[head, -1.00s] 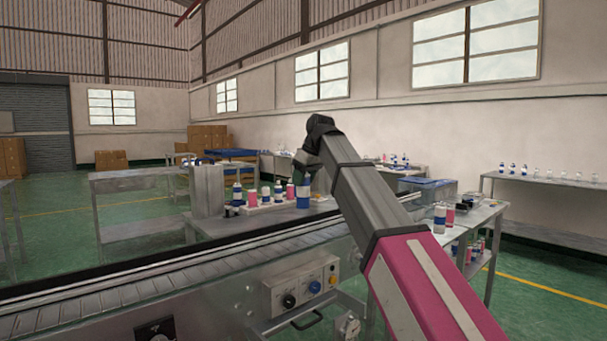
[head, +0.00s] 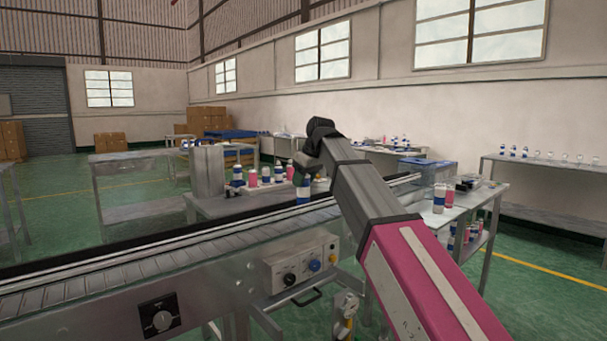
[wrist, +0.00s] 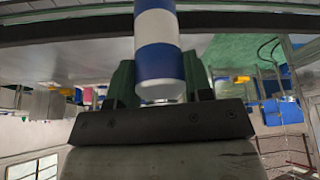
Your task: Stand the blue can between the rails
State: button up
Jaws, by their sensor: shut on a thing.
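The blue can (head: 303,194), blue with a white band, hangs roughly upright below my gripper (head: 304,177) in the head view. In the wrist view, which is upside down, the can (wrist: 158,45) sits between the two green fingers of my gripper (wrist: 160,85). The fingers are shut on its upper end, by the metal rim. In the head view the can overlaps the dark far rail (head: 160,238) of the conveyor (head: 150,255). The can's lower end is cut off in the wrist view, so I cannot tell whether it touches the belt.
A control box (head: 300,263) with knobs is on the conveyor's near side. Behind the conveyor is a table with several blue, white and pink cans and a grey metal box (head: 207,170). A side table at right holds a white-and-blue can (head: 439,199). The belt at left is empty.

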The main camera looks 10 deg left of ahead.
aim_at(304, 192)
jog(key=shift+f, duration=1.85)
jog(key=shift+f, duration=0.55)
jog(key=o, duration=1.2)
jog(key=v, duration=1)
jog(key=shift+s+d+r, duration=0.15)
jog(key=shift+d+r, duration=0.05)
jog(key=shift+r, duration=0.15)
